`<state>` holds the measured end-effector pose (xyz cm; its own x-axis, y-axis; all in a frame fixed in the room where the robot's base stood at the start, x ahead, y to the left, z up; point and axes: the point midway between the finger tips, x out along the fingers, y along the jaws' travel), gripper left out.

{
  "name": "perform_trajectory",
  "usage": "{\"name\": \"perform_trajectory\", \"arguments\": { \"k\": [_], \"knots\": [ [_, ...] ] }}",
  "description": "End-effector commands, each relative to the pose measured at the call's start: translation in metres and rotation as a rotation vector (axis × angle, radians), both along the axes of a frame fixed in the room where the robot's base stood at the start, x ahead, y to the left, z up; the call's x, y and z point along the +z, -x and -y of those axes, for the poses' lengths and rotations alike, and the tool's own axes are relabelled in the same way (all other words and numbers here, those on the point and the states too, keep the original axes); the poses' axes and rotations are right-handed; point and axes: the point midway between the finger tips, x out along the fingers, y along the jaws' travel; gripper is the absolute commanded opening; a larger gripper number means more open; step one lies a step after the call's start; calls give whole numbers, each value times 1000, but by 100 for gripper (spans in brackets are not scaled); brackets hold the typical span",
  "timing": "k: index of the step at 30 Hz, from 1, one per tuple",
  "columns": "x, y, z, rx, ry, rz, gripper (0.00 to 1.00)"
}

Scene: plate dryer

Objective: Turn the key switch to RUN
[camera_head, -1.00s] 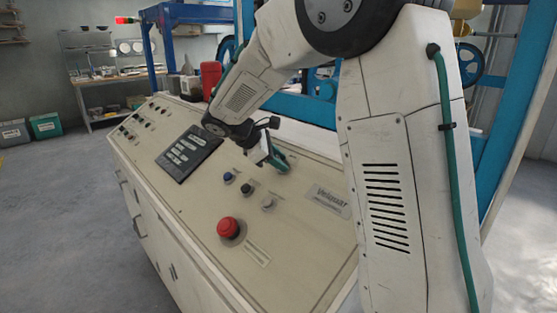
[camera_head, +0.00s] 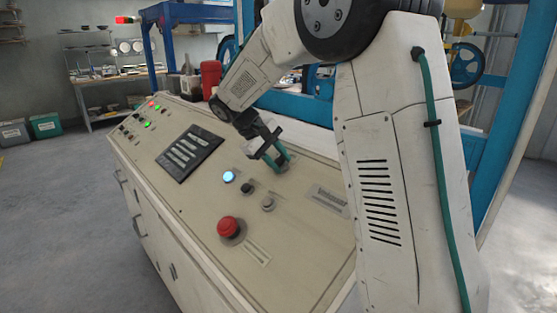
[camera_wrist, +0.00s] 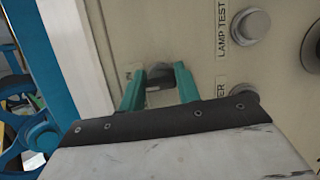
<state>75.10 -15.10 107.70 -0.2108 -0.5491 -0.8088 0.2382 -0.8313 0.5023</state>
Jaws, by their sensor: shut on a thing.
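The key switch (camera_wrist: 159,85) is a small dark knob on the beige sloped panel (camera_head: 205,205). My gripper (camera_head: 281,160) has green fingers and reaches down to it at the panel's far side. In the wrist view the two fingers of my gripper (camera_wrist: 159,86) stand on either side of the key and are shut on it. The fingers hide much of the switch. A label beside it is mostly covered, so I cannot read the key's position.
A glowing blue button (camera_head: 229,177), a black knob (camera_head: 247,188), a grey button (camera_head: 268,203) and a red mushroom button (camera_head: 229,228) are close by. The wrist view shows a LAMP TEST label (camera_wrist: 221,29).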

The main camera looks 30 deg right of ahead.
Motion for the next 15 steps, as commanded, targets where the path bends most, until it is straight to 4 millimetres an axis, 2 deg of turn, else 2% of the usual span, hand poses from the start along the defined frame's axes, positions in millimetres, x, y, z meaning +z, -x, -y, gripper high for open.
{"name": "perform_trajectory", "arguments": {
  "k": [15],
  "knots": [
    [0, 0, 0, -78, -10, 47, 10]
  ]
}}
